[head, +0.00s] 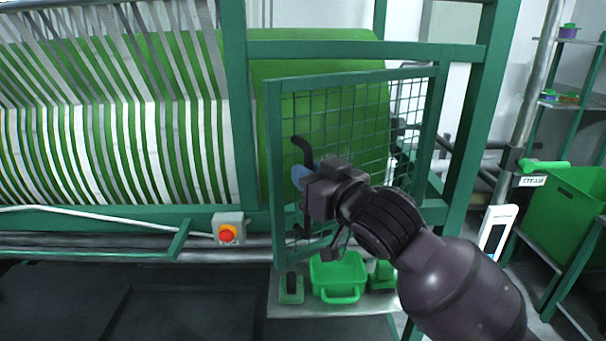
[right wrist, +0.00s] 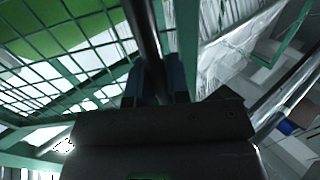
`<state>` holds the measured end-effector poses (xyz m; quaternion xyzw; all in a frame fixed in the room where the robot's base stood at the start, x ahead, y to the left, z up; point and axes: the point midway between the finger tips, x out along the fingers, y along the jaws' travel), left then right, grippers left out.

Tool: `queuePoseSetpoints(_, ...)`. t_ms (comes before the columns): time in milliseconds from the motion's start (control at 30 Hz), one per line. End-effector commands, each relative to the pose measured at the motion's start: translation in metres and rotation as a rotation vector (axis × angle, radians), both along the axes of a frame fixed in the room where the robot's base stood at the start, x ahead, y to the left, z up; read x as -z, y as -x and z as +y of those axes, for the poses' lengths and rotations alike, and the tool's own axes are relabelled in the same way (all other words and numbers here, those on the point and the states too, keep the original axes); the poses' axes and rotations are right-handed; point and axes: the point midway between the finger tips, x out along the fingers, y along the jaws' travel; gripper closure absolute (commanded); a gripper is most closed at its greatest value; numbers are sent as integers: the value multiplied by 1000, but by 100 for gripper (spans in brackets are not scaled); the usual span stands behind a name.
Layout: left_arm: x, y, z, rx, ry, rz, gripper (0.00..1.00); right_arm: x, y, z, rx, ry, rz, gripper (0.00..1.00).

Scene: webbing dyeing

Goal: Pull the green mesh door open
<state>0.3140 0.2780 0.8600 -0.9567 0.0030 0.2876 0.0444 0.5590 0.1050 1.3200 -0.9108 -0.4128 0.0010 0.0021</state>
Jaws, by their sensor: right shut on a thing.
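The green mesh door (head: 352,76) is a green frame with dark wire mesh, in the middle of the head view. Its left edge stands apart from the green post beside it and its top edge slants, so it looks partly open towards me. A dark bar handle (head: 302,148) is on its left side. My right gripper (head: 300,177) is shut on this handle, its blue fingertips partly hidden by its own body. In the right wrist view the handle (right wrist: 146,35) runs between the two fingers (right wrist: 155,82), with the mesh to the left. My left gripper is not in view.
A large green roller with striped webbing (head: 110,130) fills the left. A red stop button (head: 227,234) sits on the lower rail. A green tub (head: 339,273) stands on a low shelf below the door. A green bin (head: 565,215) and shelves stand at the right.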

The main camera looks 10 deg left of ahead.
Motion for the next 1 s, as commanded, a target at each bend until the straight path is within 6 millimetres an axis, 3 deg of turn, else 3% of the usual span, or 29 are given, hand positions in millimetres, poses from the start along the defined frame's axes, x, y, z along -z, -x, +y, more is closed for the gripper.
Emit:
queuePoseSetpoints(367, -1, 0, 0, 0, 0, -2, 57, 0, 0, 0, -1, -2, 1, 100)
queuePoseSetpoints(400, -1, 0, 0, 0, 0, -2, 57, 0, 0, 0, -1, -2, 1, 82)
queuePoseSetpoints(567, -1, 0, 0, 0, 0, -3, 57, 0, 0, 0, 0, -1, 0, 59)
queuePoseSetpoints(1000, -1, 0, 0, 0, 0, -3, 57, -2, 0, 0, 0, -1, -1, 59)
